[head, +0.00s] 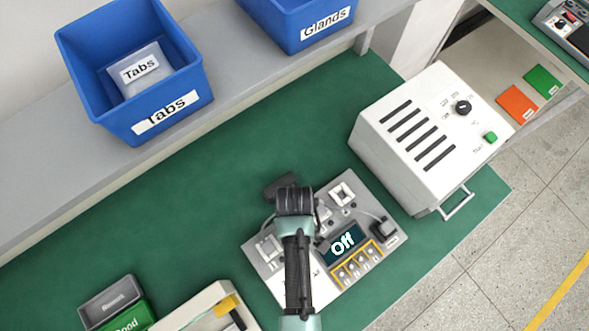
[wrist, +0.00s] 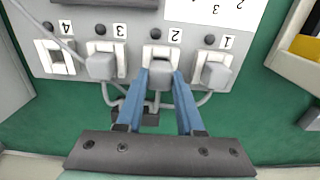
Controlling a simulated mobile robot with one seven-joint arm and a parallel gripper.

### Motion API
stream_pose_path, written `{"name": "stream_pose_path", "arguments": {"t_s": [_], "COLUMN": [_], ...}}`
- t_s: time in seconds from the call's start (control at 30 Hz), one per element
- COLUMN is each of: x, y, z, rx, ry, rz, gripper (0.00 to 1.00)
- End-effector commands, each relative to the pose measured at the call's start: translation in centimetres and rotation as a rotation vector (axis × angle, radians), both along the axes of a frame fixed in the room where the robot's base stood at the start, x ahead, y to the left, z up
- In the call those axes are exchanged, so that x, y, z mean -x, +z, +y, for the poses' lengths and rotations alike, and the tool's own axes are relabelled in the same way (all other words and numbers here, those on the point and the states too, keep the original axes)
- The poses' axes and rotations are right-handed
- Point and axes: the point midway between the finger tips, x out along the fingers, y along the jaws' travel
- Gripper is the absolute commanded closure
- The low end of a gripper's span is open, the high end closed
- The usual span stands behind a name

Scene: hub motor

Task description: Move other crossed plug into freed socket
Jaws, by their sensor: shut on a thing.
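The tester panel (head: 325,285) lies on the green bench; its display reads "Off". In the wrist view its socket row (wrist: 135,58) is numbered 4 to 1 from left to right. My gripper (wrist: 162,76) has its blue fingers closed on a grey plug (wrist: 160,74) at socket 2. I cannot tell how deep that plug sits. A grey plug (wrist: 101,66) is at socket 3 and another plug (wrist: 216,74) is at socket 1. Socket 4 (wrist: 56,57) shows no plug; its empty opening also shows in the head view (head: 343,193). My arm hides the middle sockets there.
Grey cables run from the plugs to a dark block (wrist: 135,115) at the panel's edge. A white box with slots and a knob (head: 420,130) stands to the right. Blue bins (head: 135,65) stand on the shelf behind. Small bins (head: 112,300) sit front left.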

Motion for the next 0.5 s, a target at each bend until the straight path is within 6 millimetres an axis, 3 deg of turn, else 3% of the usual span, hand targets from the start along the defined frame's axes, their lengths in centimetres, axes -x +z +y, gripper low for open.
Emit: {"name": "stream_pose_path", "arguments": {"t_s": [0.5], "x": [-0.02], "y": [-1.10], "z": [0.00], "rx": [0.000], "ry": [0.000], "rz": [0.000], "gripper": [1.00]}}
